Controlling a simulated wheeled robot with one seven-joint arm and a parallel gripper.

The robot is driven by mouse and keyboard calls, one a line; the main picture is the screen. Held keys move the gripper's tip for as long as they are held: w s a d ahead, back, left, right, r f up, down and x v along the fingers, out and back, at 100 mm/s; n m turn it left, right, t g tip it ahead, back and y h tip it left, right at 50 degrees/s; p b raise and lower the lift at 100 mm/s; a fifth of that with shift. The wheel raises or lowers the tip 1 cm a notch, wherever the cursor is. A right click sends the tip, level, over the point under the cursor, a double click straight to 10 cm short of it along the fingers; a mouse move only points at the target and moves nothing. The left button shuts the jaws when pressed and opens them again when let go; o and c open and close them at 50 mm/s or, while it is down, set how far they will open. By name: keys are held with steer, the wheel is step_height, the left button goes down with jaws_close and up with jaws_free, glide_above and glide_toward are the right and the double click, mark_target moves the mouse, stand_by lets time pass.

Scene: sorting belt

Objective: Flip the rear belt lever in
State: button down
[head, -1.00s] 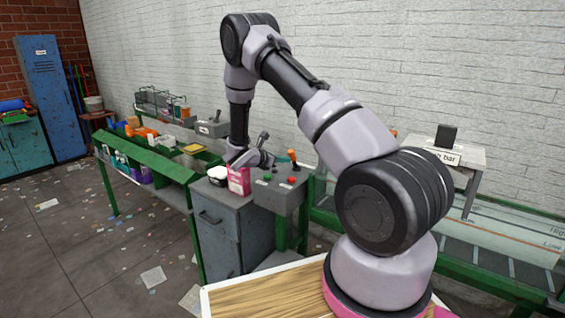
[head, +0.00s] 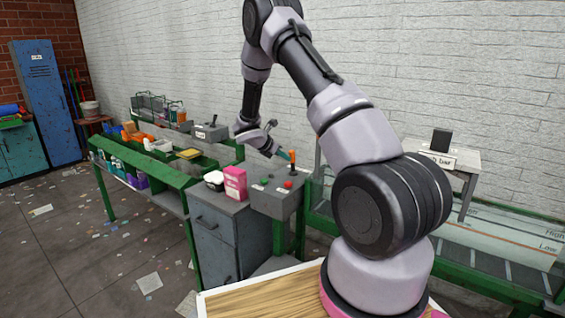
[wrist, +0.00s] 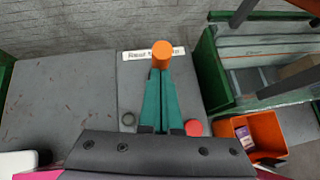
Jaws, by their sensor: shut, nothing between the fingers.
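The rear belt lever, with an orange knob (head: 292,154), stands on a grey control box (head: 277,203). In the wrist view, the orange knob (wrist: 162,50) is just beyond the fingertips, in front of a partly covered white label (wrist: 137,55) beginning "Rear". My gripper (head: 285,157) reaches the lever from the left in the head view. Its teal fingers (wrist: 160,73) are shut together and empty. The tips look very close to the knob, but I cannot tell whether they touch it. The lever's shaft is hidden behind the fingers in the wrist view.
A red button (head: 287,185) is on the box, and also shows in the wrist view (wrist: 193,128). A pink carton (head: 235,183) stands left of the box. Another lever box (head: 210,132) is farther back. An orange bin (wrist: 262,134) lies lower right in the wrist view.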

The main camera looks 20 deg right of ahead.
steer(key=shift+w+d+r+g+y, duration=0.3)
steer(key=shift+w+d+g+y, duration=0.1)
steer(key=shift+d+y, duration=0.25)
steer(key=shift+w+d+r+g+y, duration=0.25)
steer(key=shift+w+d+g+y, duration=0.15)
steer(key=shift+d+y, duration=0.2)
steer(key=shift+w+d+g+y, duration=0.3)
steer(key=shift+d+y, duration=0.1)
steer(key=shift+y, duration=0.05)
steer(key=shift+w+d+r, duration=0.1)
steer(key=shift+w+d, duration=0.5)
steer(key=shift+d, duration=0.35)
steer(key=shift+d, duration=0.2)
steer(key=shift+r, duration=0.1)
glide_toward(291, 151)
steer(key=w+r, duration=0.2)
steer(key=shift+w+d, duration=0.15)
steer(key=shift+w, duration=0.15)
steer(key=shift+r, duration=0.1)
